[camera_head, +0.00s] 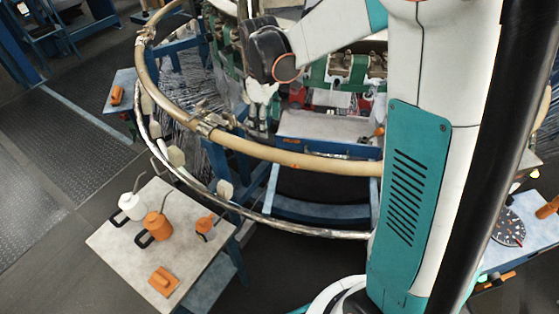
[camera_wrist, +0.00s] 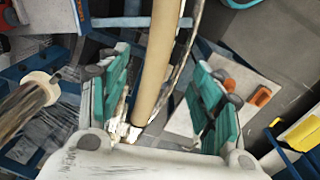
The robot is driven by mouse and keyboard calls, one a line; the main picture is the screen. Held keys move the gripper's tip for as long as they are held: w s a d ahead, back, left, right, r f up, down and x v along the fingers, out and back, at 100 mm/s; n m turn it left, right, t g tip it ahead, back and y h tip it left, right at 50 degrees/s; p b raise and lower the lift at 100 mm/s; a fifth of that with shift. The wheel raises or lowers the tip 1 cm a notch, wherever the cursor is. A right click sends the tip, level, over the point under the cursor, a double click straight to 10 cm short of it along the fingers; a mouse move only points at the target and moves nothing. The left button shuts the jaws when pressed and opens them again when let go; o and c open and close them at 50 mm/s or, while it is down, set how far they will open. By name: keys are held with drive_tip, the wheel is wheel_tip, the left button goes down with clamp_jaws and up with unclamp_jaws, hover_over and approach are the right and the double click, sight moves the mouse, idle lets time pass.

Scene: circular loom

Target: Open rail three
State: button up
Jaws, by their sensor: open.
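A tan ring rail (camera_head: 285,156) curves around the front of the loom in the head view, with a thinner shiny rail below it. Metal fittings (camera_head: 207,125) sit on the tan rail at the left. My gripper (camera_head: 260,119) points down just inside the ring, right of these fittings. In the wrist view the teal fingers of my gripper (camera_wrist: 160,66) are spread apart. The tan rail (camera_wrist: 160,60) passes through the gap between them in the picture, with a fitting (camera_wrist: 126,131) low down near the left finger. I cannot tell whether anything touches. No rail number is readable.
A small table (camera_head: 125,245) at the lower left holds a white can (camera_head: 131,205), an orange can (camera_head: 158,225) and an orange block (camera_head: 164,281). A side table with a dial (camera_head: 508,228) stands at the right. Open floor (camera_head: 60,150) lies at the left.

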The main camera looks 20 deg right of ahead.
sight(267, 148)
drive_tip(key=f+b, duration=0.1)
drive_tip(key=f, duration=0.3)
drive_tip(key=f+b, duration=0.1)
drive_tip(key=f, duration=0.4)
drive_tip(key=f+b, duration=0.2)
drive_tip(key=f, duration=0.2)
drive_tip(key=shift+w+d+f, duration=0.15)
drive_tip(key=shift+w+f, duration=0.1)
drive_tip(key=shift+f, duration=0.1)
drive_tip(key=shift+c, duration=0.3)
clamp_jaws()
drive_tip(key=shift+r, duration=0.15)
